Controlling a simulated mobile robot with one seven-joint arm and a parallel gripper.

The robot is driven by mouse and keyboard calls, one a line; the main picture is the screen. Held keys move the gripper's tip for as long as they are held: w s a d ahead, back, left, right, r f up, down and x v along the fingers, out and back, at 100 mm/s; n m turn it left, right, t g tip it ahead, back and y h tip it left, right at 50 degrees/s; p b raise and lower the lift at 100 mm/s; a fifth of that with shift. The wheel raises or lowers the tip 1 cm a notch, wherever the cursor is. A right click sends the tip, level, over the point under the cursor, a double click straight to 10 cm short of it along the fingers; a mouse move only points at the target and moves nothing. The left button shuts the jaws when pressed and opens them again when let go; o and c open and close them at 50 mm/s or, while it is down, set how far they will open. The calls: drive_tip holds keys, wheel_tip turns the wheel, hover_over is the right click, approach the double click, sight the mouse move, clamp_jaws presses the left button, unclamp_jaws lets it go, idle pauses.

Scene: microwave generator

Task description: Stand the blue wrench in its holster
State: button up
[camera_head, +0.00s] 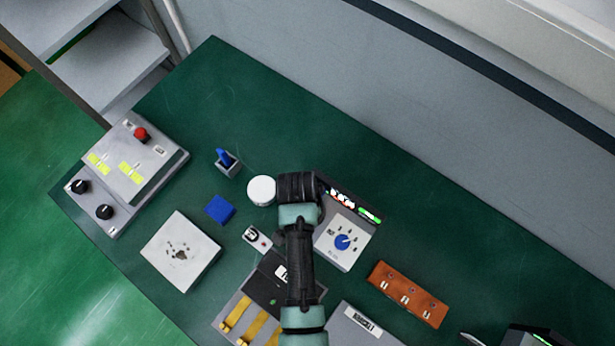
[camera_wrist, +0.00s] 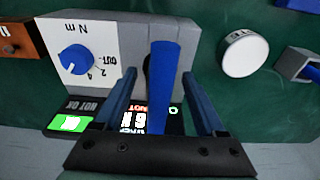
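My gripper (camera_wrist: 161,74) is over the left part of the grey torque tester (camera_head: 343,252); my arm hides its fingers in the head view. In the wrist view a long blue bar, seemingly the wrench (camera_wrist: 165,85), lies between the two dark blue fingers. Gaps show on both sides of it, so the fingers look open around it. A dark round socket is partly hidden behind the bar. The small grey holster (camera_head: 230,168) stands left of my gripper in the head view, with a blue piece leaning out of it. It also shows at the wrist view's right edge (camera_wrist: 297,62).
A round white button (camera_head: 261,190) sits between holster and tester. A blue block (camera_head: 219,209), a white plate (camera_head: 180,251) and a control box (camera_head: 127,172) are to the left. An orange block (camera_head: 407,293) is right. The green table behind the holster is clear.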

drive_tip(key=r, duration=0.4)
drive_tip(key=s+r+b, duration=0.1)
drive_tip(key=r, duration=0.3)
drive_tip(key=a+r, duration=0.1)
drive_tip(key=r, duration=0.4)
drive_tip(key=shift+s+b, duration=0.15)
drive_tip(key=shift+b, duration=0.2)
drive_tip(key=w+r+n+t+b, duration=0.2)
drive_tip(key=w+r+t, duration=0.4)
drive_tip(key=w+r, duration=0.45)
drive_tip(key=w+r+n+t+b, duration=0.15)
drive_tip(key=w+r+t, duration=0.5)
drive_tip(key=r, duration=0.65)
wheel_tip(320, 180, up, 19)
drive_tip(key=s+n+t+b, duration=0.2)
drive_tip(key=t+b, duration=0.1)
drive_tip(key=t, duration=0.4)
drive_tip(key=s+d+r+n+t+b, duration=0.1)
drive_tip(key=s+r+t, duration=0.5)
drive_tip(key=s+r, duration=0.3)
wheel_tip(320, 180, up, 4)
drive_tip(key=shift+s+d+f+n+t+y, duration=0.15)
drive_tip(key=shift+s+n+t+y, duration=0.1)
drive_tip(key=shift+n+t+y, duration=0.15)
